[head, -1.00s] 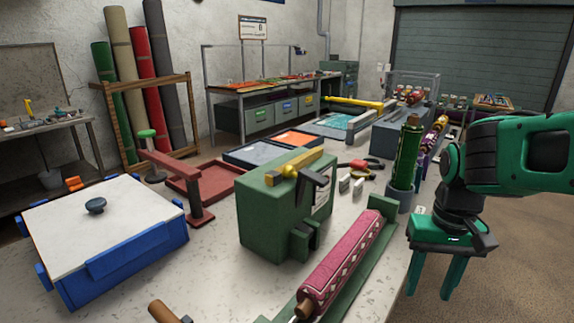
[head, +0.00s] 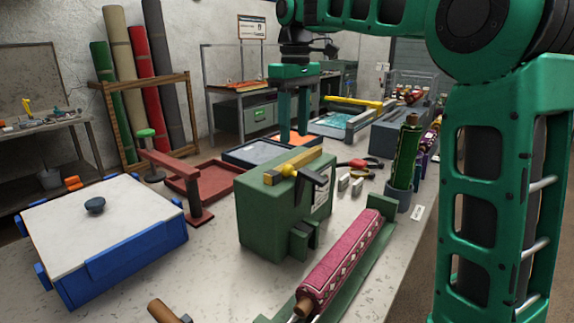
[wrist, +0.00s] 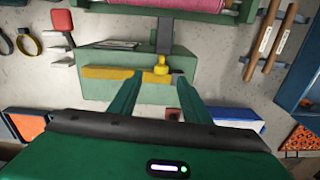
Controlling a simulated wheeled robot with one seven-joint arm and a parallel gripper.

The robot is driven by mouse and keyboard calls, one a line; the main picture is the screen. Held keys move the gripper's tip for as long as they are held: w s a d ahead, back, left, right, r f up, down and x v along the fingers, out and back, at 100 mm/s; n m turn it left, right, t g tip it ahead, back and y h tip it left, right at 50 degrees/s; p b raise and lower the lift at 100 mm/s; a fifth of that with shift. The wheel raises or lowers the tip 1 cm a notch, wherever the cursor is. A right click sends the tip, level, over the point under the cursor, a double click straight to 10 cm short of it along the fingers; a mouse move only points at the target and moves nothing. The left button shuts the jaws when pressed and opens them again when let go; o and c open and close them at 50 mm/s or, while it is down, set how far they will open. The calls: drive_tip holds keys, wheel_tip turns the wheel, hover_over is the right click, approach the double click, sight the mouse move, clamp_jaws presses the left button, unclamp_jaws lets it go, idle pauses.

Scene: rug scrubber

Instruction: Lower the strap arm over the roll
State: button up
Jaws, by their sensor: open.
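The pink patterned roll (head: 342,260) lies in a long green cradle (head: 385,206) at the table's front. Beside it stands a green box (head: 262,215) with a yellow bar (head: 304,160) and a dark grey arm-like piece (head: 314,178) on top; this looks like the strap arm, raised off the roll. My gripper (head: 294,138) is open and empty, pointing down above and behind the green box. In the wrist view, my open fingers (wrist: 158,80) point toward the box (wrist: 110,58), its yellow bar (wrist: 108,73) and yellow knob (wrist: 161,67). The roll (wrist: 108,15) is at the top edge.
A blue box with a white lid (head: 95,225) stands at left. A red tray with a red arm (head: 165,165) is behind it. A dark green roll in a grey cup (head: 405,160), pliers (head: 358,164) and small white blocks are right of the green box. Table between blue and green boxes is mostly clear.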

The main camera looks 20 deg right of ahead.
drive_tip(key=shift+n, duration=0.4)
drive_tip(key=f, duration=0.3)
drive_tip(key=w+f, duration=0.1)
drive_tip(key=f, duration=0.2)
drive_tip(key=a+f, duration=0.1)
drive_tip(key=f, duration=0.3)
drive_tip(key=shift+w+a, duration=0.1)
drive_tip(key=shift+w, duration=0.05)
clamp_jaws()
drive_tip(key=shift+r, duration=0.1)
